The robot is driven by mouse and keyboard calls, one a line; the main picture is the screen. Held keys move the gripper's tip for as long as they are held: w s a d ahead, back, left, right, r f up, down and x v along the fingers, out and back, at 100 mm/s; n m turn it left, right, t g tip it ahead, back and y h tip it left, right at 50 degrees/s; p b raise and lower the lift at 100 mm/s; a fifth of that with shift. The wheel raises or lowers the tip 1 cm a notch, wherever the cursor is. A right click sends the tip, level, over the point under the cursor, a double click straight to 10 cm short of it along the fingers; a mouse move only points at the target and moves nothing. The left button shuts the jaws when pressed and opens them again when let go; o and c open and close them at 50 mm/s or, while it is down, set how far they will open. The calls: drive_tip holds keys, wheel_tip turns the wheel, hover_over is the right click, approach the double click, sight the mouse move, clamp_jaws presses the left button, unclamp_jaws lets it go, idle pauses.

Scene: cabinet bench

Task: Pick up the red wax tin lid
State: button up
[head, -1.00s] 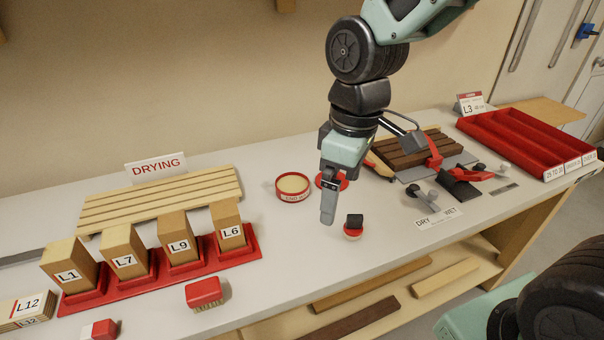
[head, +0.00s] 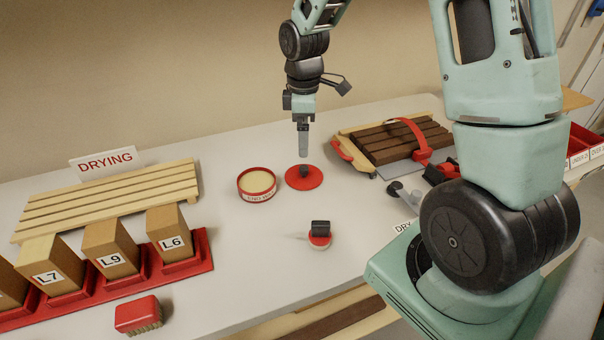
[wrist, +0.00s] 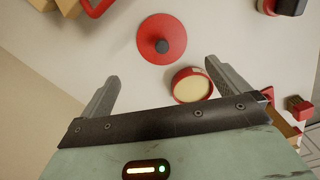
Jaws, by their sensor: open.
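The red wax tin lid (head: 304,178) lies flat on the bench, a round red disc with a dark knob on top. In the wrist view the lid (wrist: 160,39) shows whole, ahead of the fingers. The open wax tin (head: 257,185), red with pale wax, stands just left of the lid in the head view. The tin also shows in the wrist view (wrist: 191,85), near the right finger. My gripper (head: 303,153) points down above the lid. In the wrist view its two fingers (wrist: 162,80) are spread wide with nothing held between them.
A small round red piece with a black top (head: 320,235) stands in front of the lid. A red brush (head: 138,315) lies front left. Labelled blocks (head: 117,251) stand in a red rack at left. A slatted dark board with a red strap (head: 400,140) is at right.

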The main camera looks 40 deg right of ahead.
sight(304, 167)
wheel_tip(304, 167, down, 6)
drive_tip(key=shift+r, duration=0.1)
drive_tip(key=shift+s+a+f+p, duration=0.15)
drive_tip(key=shift+f+p, duration=0.75)
drive_tip(key=shift+f, duration=1.75)
drive_tip(key=c, duration=0.7)
